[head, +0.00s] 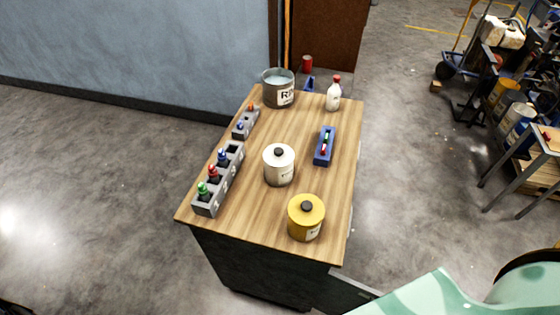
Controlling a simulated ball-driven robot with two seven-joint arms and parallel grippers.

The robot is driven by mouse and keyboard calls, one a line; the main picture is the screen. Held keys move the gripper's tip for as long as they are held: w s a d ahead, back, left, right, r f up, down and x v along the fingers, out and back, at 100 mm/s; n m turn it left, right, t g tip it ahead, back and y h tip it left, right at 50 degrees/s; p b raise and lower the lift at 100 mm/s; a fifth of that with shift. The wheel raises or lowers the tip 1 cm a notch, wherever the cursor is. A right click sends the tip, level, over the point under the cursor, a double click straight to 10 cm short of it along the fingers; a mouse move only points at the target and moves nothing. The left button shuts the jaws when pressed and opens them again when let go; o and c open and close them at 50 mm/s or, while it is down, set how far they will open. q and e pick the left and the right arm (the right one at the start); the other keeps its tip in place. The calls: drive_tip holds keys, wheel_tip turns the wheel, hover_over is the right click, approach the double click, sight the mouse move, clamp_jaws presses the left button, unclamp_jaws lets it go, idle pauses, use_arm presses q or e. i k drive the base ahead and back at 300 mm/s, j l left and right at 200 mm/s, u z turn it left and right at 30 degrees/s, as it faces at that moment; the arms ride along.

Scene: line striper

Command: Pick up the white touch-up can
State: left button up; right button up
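The white touch-up can (279,174) stands upright near the middle of the wooden tabletop. It is a round white can with a black knob on its lid and a label low on its side. Nothing covers it. Neither of my grippers shows in the head view.
A yellow can (304,225) stands close in front. A grey rack (207,207) with several bottles lines the left edge, with a smaller grey rack (241,130) behind. A blue holder (319,154) sits right, a white bottle (333,99) and a grey pail (270,94) at the back.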

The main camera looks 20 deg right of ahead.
sight(278, 177)
drive_tip(key=j+z, duration=0.15)
drive_tip(key=z, duration=0.3)
drive_tip(key=i+j+z, duration=0.1)
drive_tip(key=z, duration=0.35)
drive_tip(key=j, duration=0.1)
